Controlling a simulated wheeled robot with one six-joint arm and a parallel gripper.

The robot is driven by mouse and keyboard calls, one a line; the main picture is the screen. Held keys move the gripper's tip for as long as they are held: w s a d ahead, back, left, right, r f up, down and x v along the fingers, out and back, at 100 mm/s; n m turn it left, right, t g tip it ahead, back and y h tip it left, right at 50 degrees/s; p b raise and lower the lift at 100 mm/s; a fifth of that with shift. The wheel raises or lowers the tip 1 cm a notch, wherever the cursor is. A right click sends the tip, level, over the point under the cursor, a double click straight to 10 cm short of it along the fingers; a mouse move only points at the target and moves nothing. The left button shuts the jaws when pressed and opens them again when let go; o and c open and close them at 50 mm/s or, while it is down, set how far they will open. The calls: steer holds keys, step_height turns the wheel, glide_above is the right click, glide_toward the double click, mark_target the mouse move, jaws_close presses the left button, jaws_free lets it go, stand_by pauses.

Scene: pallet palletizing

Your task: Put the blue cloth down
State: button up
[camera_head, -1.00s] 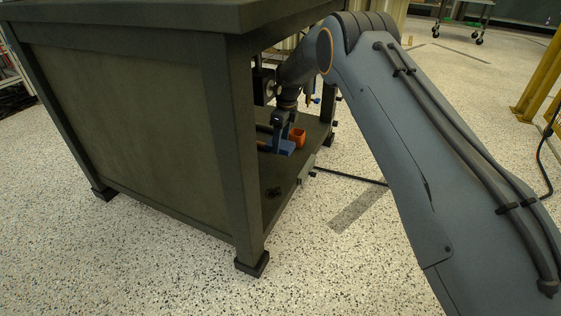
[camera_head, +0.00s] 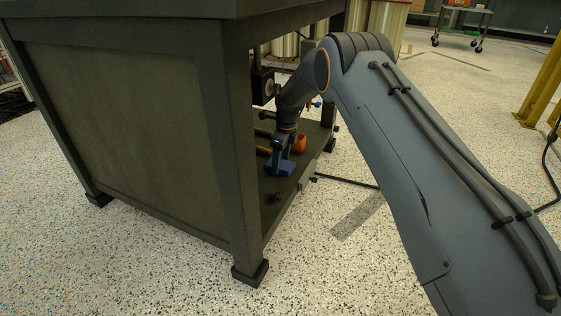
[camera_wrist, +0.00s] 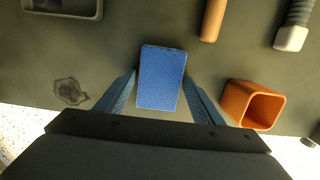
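The blue cloth (camera_wrist: 161,80) is a flat, folded-looking block between the two fingers of my gripper (camera_wrist: 160,78) in the wrist view. Whether the cloth touches the shelf all over is hidden.
An orange cup-like holder (camera_wrist: 253,104) lies right of the gripper. An orange-brown handle (camera_wrist: 213,18) and a grey ribbed handle (camera_wrist: 296,26) lie beyond. A dark crumpled patch (camera_wrist: 70,91) is at left. The bench leg (camera_head: 241,170) and tabletop (camera_head: 130,8) surround the shelf space.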

mark_target(284, 164)
steer(key=shift+o, duration=0.9)
steer(key=shift+r, duration=0.15)
step_height(284, 164, up, 12)
steer(key=d+p, duration=0.1)
steer(key=p, duration=0.4)
steer(key=shift+s+d+p, duration=0.2)
steer(key=shift+s+p, duration=0.05)
steer(key=shift+p, duration=0.15)
